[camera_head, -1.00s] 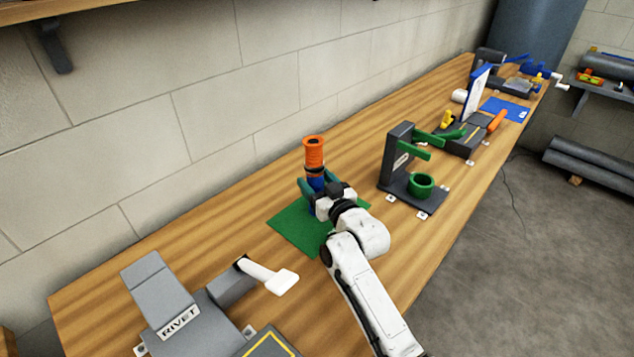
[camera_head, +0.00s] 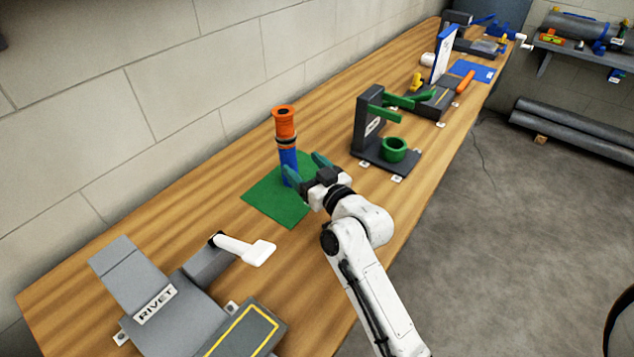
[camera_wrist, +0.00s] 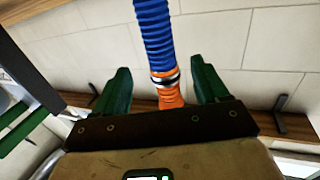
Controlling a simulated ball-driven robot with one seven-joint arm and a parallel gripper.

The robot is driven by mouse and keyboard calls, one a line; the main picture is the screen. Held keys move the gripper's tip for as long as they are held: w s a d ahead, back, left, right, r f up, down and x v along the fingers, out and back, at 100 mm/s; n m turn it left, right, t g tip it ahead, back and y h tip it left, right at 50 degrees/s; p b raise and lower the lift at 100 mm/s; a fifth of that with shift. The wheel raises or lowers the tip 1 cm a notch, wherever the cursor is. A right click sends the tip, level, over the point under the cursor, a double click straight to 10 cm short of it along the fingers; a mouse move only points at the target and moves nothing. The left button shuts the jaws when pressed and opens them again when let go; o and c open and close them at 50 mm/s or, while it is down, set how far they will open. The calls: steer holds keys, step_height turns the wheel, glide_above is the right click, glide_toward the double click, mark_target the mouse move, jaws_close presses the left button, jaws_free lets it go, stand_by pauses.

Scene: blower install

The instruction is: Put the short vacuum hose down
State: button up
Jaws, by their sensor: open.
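The short vacuum hose (camera_head: 289,164) stands upright on the green mat (camera_head: 263,201) in the head view. It has a blue lower part, a black and silver band and an orange top end. My gripper (camera_head: 306,174) is just to the right of its blue part, with green fingers open and pointing toward it. In the wrist view the hose (camera_wrist: 155,35) shows beyond and between the open fingers of my gripper (camera_wrist: 163,92), its orange end toward the lower middle. No finger visibly grips it. The hose's foot is partly hidden by a finger.
A grey RIVET machine (camera_head: 160,300) with a white lever stands at the front left of the wooden bench (camera_head: 200,215). A dark press with green parts (camera_head: 370,125) stands to the right of the mat. More tools line the far bench. Bare wood lies left of the mat.

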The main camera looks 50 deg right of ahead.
steer(key=shift+b+v, duration=0.45)
steer(key=shift+v, duration=1.85)
